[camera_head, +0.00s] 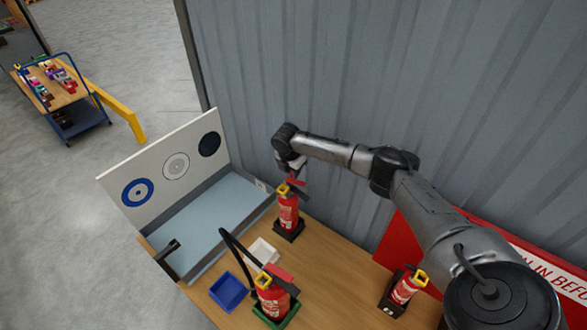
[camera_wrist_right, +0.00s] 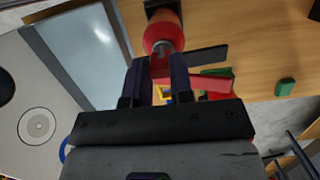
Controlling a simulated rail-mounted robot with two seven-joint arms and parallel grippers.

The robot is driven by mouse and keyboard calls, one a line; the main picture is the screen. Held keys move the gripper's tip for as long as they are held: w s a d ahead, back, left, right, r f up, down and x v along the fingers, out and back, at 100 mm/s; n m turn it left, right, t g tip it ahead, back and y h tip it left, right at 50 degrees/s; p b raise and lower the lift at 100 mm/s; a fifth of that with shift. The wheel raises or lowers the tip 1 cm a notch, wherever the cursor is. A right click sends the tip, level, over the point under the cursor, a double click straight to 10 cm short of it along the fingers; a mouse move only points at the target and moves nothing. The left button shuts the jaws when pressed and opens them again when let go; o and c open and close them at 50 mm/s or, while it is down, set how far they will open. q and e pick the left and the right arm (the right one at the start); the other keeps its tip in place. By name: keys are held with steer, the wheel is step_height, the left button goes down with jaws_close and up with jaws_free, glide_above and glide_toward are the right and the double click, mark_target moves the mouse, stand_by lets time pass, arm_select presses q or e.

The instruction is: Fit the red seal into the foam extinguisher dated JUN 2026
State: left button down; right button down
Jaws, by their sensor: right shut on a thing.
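My right gripper (camera_head: 291,170) is over the back red extinguisher (camera_head: 288,213), which stands upright on a black base and has a yellow part at its top. In the wrist view my right gripper (camera_wrist_right: 158,85) is shut on a small red piece, the red seal (camera_wrist_right: 160,67). The seal is at the head of the extinguisher (camera_wrist_right: 163,28); I cannot tell whether they touch. Another extinguisher (camera_head: 272,302) stands on a green base in front, and a third (camera_head: 405,290) on a black base at the right. No date is readable. My left gripper is not in view.
A pale blue tray surface (camera_head: 208,222) with a white board of round targets (camera_head: 175,165) is at the left. A blue bin (camera_head: 229,291) and a white dish (camera_head: 262,251) sit on the wooden bench. A corrugated wall (camera_head: 300,75) stands close behind.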

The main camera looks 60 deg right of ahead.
steer(key=shift+f, duration=0.45)
stand_by(0.5)
steer(key=shift+f, duration=0.15)
stand_by(0.4)
steer(key=shift+p, duration=0.4)
stand_by(0.4)
steer(key=shift+s+p, duration=0.1)
steer(key=shift+p, duration=0.3)
stand_by(0.3)
stand_by(0.5)
steer(key=shift+f, duration=0.25)
steer(key=c, duration=0.9)
jaws_free()
